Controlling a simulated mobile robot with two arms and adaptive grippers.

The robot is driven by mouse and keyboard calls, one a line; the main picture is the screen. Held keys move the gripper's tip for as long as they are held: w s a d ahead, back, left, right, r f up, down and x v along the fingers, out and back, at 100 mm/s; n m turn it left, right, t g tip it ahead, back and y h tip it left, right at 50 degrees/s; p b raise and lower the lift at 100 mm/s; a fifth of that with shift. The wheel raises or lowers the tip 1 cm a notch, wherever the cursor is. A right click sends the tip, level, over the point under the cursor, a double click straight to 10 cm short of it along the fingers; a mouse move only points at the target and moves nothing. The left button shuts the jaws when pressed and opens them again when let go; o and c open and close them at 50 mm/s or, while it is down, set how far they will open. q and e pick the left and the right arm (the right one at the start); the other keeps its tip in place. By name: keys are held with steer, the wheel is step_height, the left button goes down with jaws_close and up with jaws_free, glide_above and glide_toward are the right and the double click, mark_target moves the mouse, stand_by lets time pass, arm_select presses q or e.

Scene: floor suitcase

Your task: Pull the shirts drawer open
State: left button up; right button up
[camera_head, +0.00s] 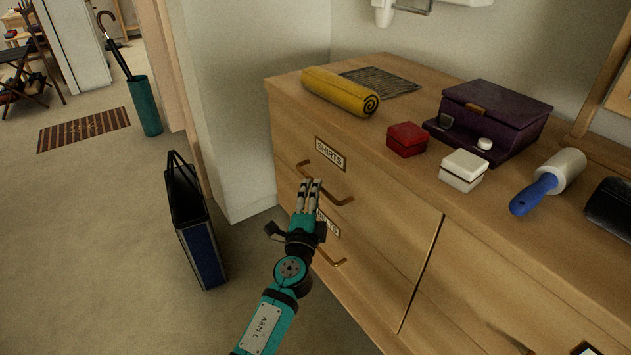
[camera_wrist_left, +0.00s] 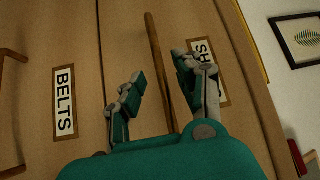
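The shirts drawer (camera_head: 375,195) is in the upper left of the wooden dresser and looks closed. Its SHIRTS label (camera_head: 330,154) sits above a brass bar handle (camera_head: 340,199). My left gripper (camera_head: 309,184) is at this handle, and its fingers cover part of the bar. In the left wrist view the fingers of my left gripper (camera_wrist_left: 160,82) are apart, with the handle (camera_wrist_left: 156,55) running between them. I cannot tell whether either finger touches it. The SHIRTS label (camera_wrist_left: 213,75) is partly hidden behind one finger there. My right gripper is not in view.
Below is a drawer with a BELTS label (camera_wrist_left: 64,102) and its own handle (camera_head: 330,259). A yellow roll (camera_head: 338,92), red box (camera_head: 407,138), white box (camera_head: 463,169), purple case (camera_head: 497,115) and lint roller (camera_head: 548,181) stand on top. A dark bag (camera_head: 200,245) stands on the floor left.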

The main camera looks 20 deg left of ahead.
arm_select(q)
steer(key=shift+w+a+r, duration=0.15)
steer(key=shift+w, duration=0.85)
steer(key=shift+w+a+r, duration=0.1)
steer(key=shift+w, duration=0.85)
jaws_close()
steer(key=shift+f, duration=0.1)
